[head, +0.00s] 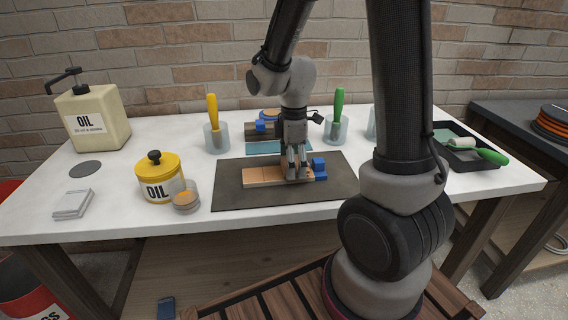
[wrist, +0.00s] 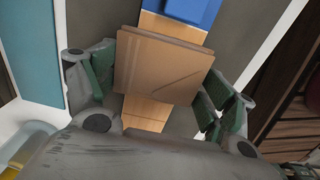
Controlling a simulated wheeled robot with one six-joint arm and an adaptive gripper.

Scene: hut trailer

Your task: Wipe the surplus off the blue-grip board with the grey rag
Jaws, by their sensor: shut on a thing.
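The blue-grip board (head: 262,177) is a narrow light-wood strip lying flat on a dark mat (head: 228,194), with its blue grip (head: 319,168) at the right end. My gripper (head: 297,178) points down over the board, beside the grip. In the wrist view my gripper (wrist: 158,88) is shut on a tan-brown, folded, square pad (wrist: 163,65), which covers the middle of the board; the blue grip (wrist: 190,8) shows beyond it. I cannot tell whether the pad touches the board. A folded grey cloth stack (head: 73,204) lies at the table's left front.
A yellow oil tin (head: 160,182) and a small round jar (head: 186,197) stand left of the mat. Cups hold a yellow-handled brush (head: 213,115) and a green-handled brush (head: 339,105) behind. A beige oil can (head: 92,117) stands back left, a black roller tray (head: 460,148) right.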

